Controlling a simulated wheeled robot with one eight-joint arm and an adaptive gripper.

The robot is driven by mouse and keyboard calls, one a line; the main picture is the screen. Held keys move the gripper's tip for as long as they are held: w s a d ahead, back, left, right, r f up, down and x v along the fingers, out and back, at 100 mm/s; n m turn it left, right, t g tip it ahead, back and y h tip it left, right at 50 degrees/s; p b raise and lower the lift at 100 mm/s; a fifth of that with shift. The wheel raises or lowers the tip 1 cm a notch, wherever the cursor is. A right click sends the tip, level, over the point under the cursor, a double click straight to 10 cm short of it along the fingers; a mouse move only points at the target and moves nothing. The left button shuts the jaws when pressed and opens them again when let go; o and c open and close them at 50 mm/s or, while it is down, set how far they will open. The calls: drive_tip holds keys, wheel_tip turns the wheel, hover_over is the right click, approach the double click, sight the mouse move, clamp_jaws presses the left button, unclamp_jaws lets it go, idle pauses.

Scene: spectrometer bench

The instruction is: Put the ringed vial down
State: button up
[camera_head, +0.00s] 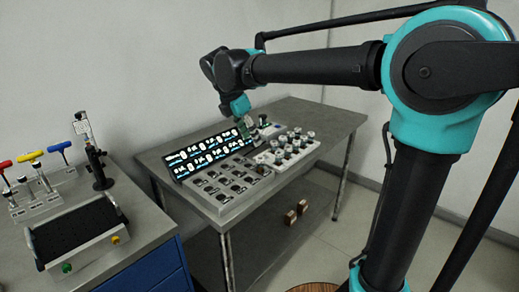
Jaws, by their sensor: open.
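My gripper (247,124) is at the far end of my arm, pointing down above the back right of the spectrometer bench (320,118). It is small in the view, and its fingers are hard to make out; it is open. A white rack (304,156) with several dark-bodied, pale-capped vials (283,141) stands just right of and nearer than my gripper. I cannot tell which vial is ringed, or whether one stands between the fingers. A grey block with several dark slots (226,193) lies in front of a tilted panel with lit displays (208,153).
A second bench (142,222) on the left holds a dark-topped device (75,231), a black stand (97,167) and tools with red, yellow and blue handles (30,156). Small brown blocks (290,217) are under the spectrometer bench. Its back right top is mostly clear.

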drive_tip(key=s+d+f+m+y, duration=0.2)
drive_tip(key=s+d+f+m, duration=0.1)
drive_tip(key=d+f+m, duration=1.15)
drive_tip(key=s+d+f+m+t+y, duration=0.1)
drive_tip(key=s+d+f+m, duration=1)
drive_tip(key=s+d+f, duration=0.1)
drive_tip(key=shift+s+d+m, duration=0.25)
drive_tip(key=shift+s+m, duration=0.1)
drive_tip(key=shift+s, duration=0.3)
